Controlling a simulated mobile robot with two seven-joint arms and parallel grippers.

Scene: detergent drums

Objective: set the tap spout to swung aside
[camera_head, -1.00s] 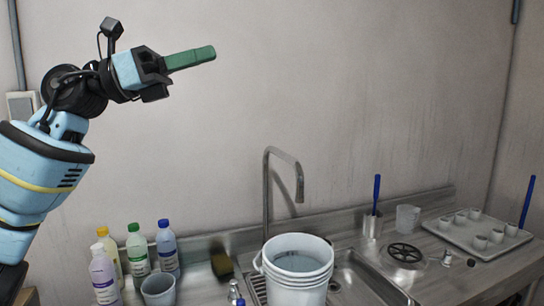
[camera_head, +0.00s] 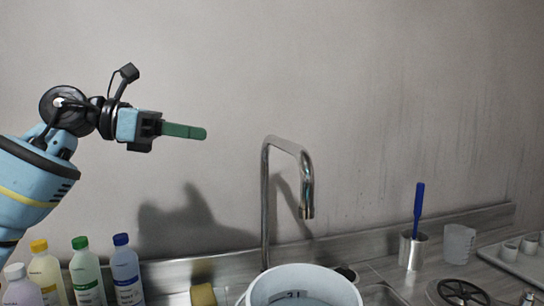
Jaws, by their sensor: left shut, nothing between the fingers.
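The tap spout (camera_head: 287,145) is a bent metal pipe rising from the back of the sink unit. Its arm runs to the right and its outlet points down, above the back right part of a white bucket (camera_head: 302,284). My left gripper (camera_head: 203,133) has green fingers that are shut with nothing between them. It is in the air left of the spout, near the height of its top bend, and apart from it in the picture. My right gripper is not in view.
Several capped bottles (camera_head: 126,272) stand at the lower left, near a yellow sponge (camera_head: 203,295). Right of the bucket are a metal cup (camera_head: 412,250) with a blue-handled tool, a clear beaker (camera_head: 458,244) and a black round strainer (camera_head: 462,292). The wall behind is bare.

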